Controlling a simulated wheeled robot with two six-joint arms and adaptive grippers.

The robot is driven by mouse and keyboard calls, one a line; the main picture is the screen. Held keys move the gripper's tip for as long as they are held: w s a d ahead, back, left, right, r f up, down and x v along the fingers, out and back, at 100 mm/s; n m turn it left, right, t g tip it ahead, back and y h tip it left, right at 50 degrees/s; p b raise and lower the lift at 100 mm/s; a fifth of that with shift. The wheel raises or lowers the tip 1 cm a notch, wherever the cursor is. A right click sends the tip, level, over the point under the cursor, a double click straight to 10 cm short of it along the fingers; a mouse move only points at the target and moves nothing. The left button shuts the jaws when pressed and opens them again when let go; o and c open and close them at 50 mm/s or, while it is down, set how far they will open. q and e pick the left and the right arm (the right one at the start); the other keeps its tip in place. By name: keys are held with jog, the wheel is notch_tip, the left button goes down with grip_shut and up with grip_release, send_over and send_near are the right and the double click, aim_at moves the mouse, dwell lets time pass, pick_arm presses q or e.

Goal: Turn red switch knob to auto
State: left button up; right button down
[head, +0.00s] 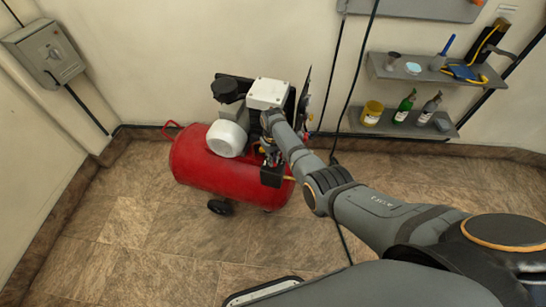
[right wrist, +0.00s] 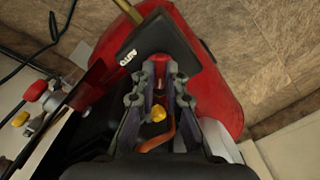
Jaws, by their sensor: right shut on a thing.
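A red air compressor (head: 190,162) stands on the floor by the wall. In the right wrist view, its black switch box (right wrist: 160,30) carries a white label reading "AUTO" (right wrist: 127,56). My right gripper (right wrist: 161,76) has its fingers at the front of this box, shut on the red switch knob (right wrist: 160,88), which shows only as a small dark red part between the fingers. The knob's exact angle is hidden by the fingers. In the head view, my right arm reaches across to the compressor and largely covers the gripper. My left gripper is not in view.
A yellow knob (right wrist: 158,114) and a copper-coloured tube (right wrist: 160,136) show close to the fingers. Wall shelves (head: 405,122) with bottles stand at the right. The floor (head: 120,235) in front is clear.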

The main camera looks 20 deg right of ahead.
jog(key=m+p, duration=0.1)
jog(key=m, duration=0.3)
jog(key=shift+m, duration=0.3)
jog(key=m, duration=0.4)
jog(key=shift+m, duration=0.4)
jog(key=shift+w, duration=0.1)
jog(key=c, duration=1.4)
grip_release()
notch_tip(320, 180, up, 12)
